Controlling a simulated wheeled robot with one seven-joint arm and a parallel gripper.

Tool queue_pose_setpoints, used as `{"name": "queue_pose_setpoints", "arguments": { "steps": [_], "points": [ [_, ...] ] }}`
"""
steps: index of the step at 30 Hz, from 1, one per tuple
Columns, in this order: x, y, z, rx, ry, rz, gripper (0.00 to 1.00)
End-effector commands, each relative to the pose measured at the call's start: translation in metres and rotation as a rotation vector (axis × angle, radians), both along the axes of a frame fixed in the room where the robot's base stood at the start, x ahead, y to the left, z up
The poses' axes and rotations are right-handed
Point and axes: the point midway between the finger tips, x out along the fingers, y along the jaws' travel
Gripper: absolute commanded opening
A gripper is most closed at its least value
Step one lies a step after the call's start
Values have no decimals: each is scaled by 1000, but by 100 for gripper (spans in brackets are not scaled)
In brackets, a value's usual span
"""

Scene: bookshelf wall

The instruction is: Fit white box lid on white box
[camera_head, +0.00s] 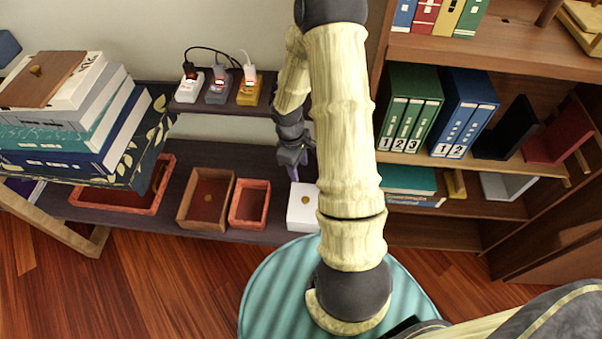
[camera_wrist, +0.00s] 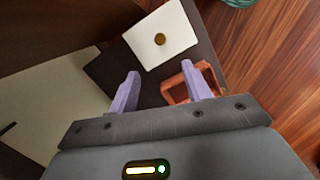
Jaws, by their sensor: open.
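The white box lid (camera_head: 303,199), a white square with a small gold knob, lies on the low dark shelf behind my arm in the head view. It also shows at the top of the wrist view (camera_wrist: 172,25). White sides show below its front edge in the head view, so the white box (camera_head: 300,226) appears to be under it. I cannot tell whether the lid is fully seated. My gripper (camera_head: 305,168) is above the shelf close to the lid. In the wrist view my gripper (camera_wrist: 163,86) is open, with nothing between its lilac fingers.
Open red box (camera_head: 264,204), brown box (camera_head: 230,205) and red tray (camera_head: 152,203) stand left of the white box. Stacked books (camera_head: 70,135) carry a brown lid (camera_head: 42,82). Chargers (camera_head: 219,88) sit on the upper shelf. A teal round stool (camera_head: 275,295) stands in front.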

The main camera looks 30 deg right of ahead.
Motion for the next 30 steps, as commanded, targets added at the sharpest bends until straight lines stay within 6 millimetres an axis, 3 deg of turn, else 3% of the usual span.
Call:
{"name": "queue_pose_setpoints", "arguments": {
  "steps": [6,30],
  "points": [
    [2,1,17,1,-1,0,49],
    [2,1,16,1,-1,0,49]
  ]
}}
